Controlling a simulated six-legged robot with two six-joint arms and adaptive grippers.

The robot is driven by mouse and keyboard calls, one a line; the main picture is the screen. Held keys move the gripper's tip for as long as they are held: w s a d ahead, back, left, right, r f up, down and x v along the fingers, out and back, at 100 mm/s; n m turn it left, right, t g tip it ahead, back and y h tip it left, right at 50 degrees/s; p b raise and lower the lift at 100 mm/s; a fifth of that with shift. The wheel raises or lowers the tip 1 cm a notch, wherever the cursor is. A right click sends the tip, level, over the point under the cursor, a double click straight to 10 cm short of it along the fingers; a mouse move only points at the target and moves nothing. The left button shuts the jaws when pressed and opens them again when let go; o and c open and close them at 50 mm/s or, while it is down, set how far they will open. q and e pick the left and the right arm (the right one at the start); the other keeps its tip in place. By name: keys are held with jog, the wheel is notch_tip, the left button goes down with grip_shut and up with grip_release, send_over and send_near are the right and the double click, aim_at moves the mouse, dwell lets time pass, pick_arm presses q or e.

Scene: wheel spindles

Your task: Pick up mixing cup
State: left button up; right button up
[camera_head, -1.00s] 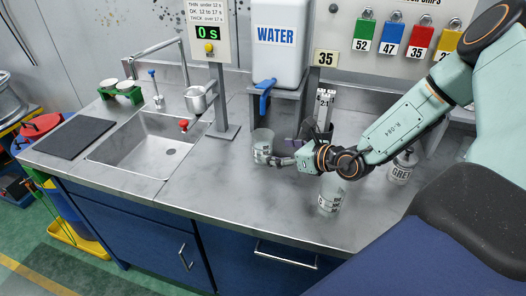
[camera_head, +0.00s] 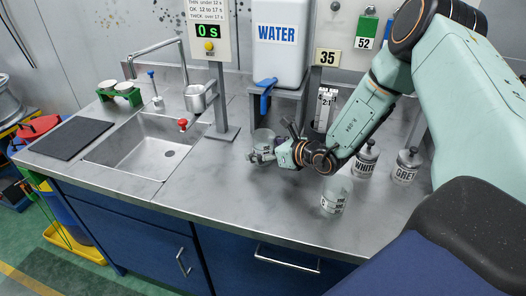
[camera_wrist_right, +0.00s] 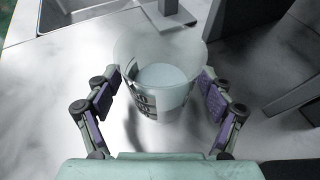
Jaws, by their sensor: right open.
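A clear mixing cup (camera_head: 263,138) with dark printed marks stands upright on the steel counter, just below the water tank's blue tap. My right gripper (camera_head: 271,147) is at this cup, low over the counter. In the right wrist view the cup (camera_wrist_right: 158,72) stands between the two open fingers (camera_wrist_right: 159,97), with a small gap showing at each side. A second clear marked cup (camera_head: 336,196) stands nearer the counter's front edge. My left gripper is not in view.
The water tank (camera_head: 281,45) stands behind the cup, with its blue tap (camera_head: 264,90). Bottles labelled WHITE (camera_head: 365,161) and GREY (camera_head: 406,167) stand at the right. The sink (camera_head: 143,150) is at the left.

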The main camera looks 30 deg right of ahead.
jog(key=shift+s+r, duration=0.1)
jog(key=shift+s, duration=0.05)
jog(key=shift+c, duration=1.3)
jog(key=c, duration=1)
jog(key=shift+c, duration=0.5)
